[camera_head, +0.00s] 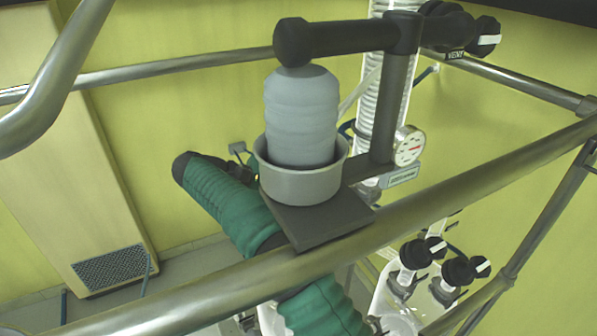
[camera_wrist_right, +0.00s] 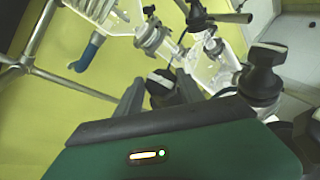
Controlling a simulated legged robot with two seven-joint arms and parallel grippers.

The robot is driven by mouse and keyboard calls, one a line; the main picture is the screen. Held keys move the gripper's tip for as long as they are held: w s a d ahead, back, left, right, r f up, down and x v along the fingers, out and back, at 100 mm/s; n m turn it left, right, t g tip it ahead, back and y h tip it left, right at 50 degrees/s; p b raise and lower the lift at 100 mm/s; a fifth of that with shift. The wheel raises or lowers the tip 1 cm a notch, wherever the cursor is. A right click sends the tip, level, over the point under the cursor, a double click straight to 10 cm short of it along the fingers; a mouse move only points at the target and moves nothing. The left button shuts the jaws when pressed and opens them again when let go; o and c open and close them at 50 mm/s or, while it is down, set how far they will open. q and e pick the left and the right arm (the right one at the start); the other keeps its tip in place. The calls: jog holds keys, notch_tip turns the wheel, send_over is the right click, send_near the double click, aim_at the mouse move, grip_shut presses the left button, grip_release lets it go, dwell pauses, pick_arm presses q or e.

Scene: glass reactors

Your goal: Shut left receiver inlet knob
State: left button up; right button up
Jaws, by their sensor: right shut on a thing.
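In the right wrist view, my right gripper (camera_wrist_right: 159,84) is shut on a black knob (camera_wrist_right: 160,79) with a white pointer mark. The fingers sit on either side of the knob and hide its lower part. A second black knob (camera_wrist_right: 264,66) stands to the right, apart from the fingers. In the head view, two black knobs with white marks, a left one (camera_head: 414,254) and a right one (camera_head: 459,271), sit on glassware at the lower right. No label shows which is the left receiver inlet knob. A green-sleeved arm of mine crosses the lower middle. My left gripper is not in view.
Metal frame rails (camera_head: 420,205) cross in front of the glassware. A grey vessel (camera_head: 301,115) in a pot (camera_head: 302,186) stands on a dark plate, near a pressure gauge (camera_head: 408,146). A vent knob (camera_head: 486,37) is at the upper right. Glass tubes (camera_wrist_right: 215,68) crowd the wrist view.

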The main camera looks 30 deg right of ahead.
jog(key=shift+f+m+p, duration=0.25)
jog(key=shift+m+p, duration=0.05)
jog(key=shift+p, duration=0.25)
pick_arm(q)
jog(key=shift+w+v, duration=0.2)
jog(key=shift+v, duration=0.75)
pick_arm(e)
jog(key=shift+g+y, duration=0.3)
jog(key=shift+f, duration=0.2)
jog(key=shift+c, duration=0.2)
jog(key=o, duration=1.1)
jog(key=shift+o, duration=1.4)
jog(key=shift+w+d, duration=0.15)
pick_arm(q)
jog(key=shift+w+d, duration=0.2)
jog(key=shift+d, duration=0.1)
pick_arm(e)
jog(key=shift+w+d, duration=0.1)
jog(key=shift+r, duration=0.1)
